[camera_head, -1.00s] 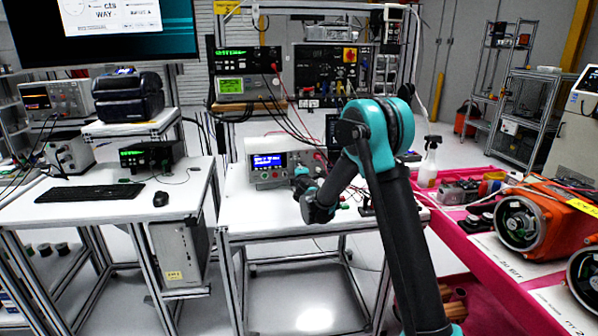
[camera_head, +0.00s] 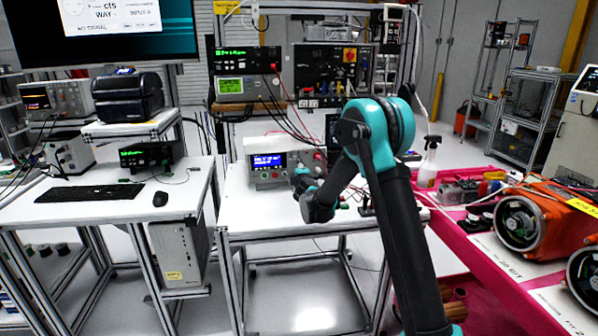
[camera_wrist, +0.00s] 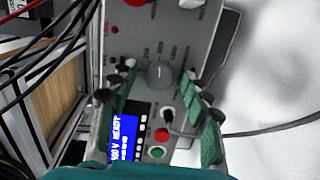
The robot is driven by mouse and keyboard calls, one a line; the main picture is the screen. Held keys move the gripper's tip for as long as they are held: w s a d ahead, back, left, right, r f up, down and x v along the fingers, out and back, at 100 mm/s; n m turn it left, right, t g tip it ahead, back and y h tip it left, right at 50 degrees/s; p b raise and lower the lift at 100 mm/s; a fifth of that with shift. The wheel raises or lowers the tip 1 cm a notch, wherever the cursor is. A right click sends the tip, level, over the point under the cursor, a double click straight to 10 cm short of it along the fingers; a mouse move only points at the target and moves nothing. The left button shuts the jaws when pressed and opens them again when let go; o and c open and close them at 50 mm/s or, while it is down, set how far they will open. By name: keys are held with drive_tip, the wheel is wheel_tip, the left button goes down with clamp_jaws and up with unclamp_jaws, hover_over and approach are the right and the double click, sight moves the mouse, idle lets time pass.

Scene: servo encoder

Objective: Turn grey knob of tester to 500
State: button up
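The tester (camera_head: 266,178) is a light grey box with a lit blue screen on the white bench in the head view. In the wrist view its panel (camera_wrist: 178,30) appears turned sideways, and part of the screen text reads "V READY". The grey knob (camera_wrist: 160,74) is round, with small labels around it. My gripper (camera_wrist: 157,77) is open, with one green-padded finger on each side of the knob in the picture. Gaps show between fingers and knob; I cannot tell the depth. In the head view my gripper (camera_head: 304,180) is in front of the tester's right part and hides the knob.
Dark cables (camera_wrist: 50,55) hang left in the wrist view. The bench front (camera_head: 265,215) is clear.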

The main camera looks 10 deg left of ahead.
drive_tip(key=v, duration=1.2)
drive_tip(key=s+d+f+m+g+h, duration=0.15)
drive_tip(key=s+d+m, duration=0.25)
drive_tip(key=d, duration=0.4)
drive_tip(key=s+d+m+g+h, duration=0.1)
drive_tip(key=s+d+m+h, duration=0.25)
drive_tip(key=d, duration=0.45)
drive_tip(key=s+d+f+m+g+h, duration=0.15)
drive_tip(key=s+d+m, duration=0.25)
drive_tip(key=d, duration=0.4)
drive_tip(key=s+d+f+m+g+y, duration=0.1)
drive_tip(key=s+d+f+m+g, duration=0.1)
drive_tip(key=s, duration=0.7)
drive_tip(key=s+d+f+m+g, duration=0.2)
drive_tip(key=s+f+m+g, duration=0.1)
drive_tip(key=s, duration=0.7)
drive_tip(key=s+d+f+m+g+y, duration=0.1)
drive_tip(key=s+d+f+m+g, duration=0.1)
drive_tip(key=s, duration=0.7)
wheel_tip(320, 180, down, 3)
drive_tip(key=shift+s+f+m+g+y, duration=0.15)
drive_tip(key=shift+m+g+y, duration=0.3)
drive_tip(key=shift+m, duration=0.5)
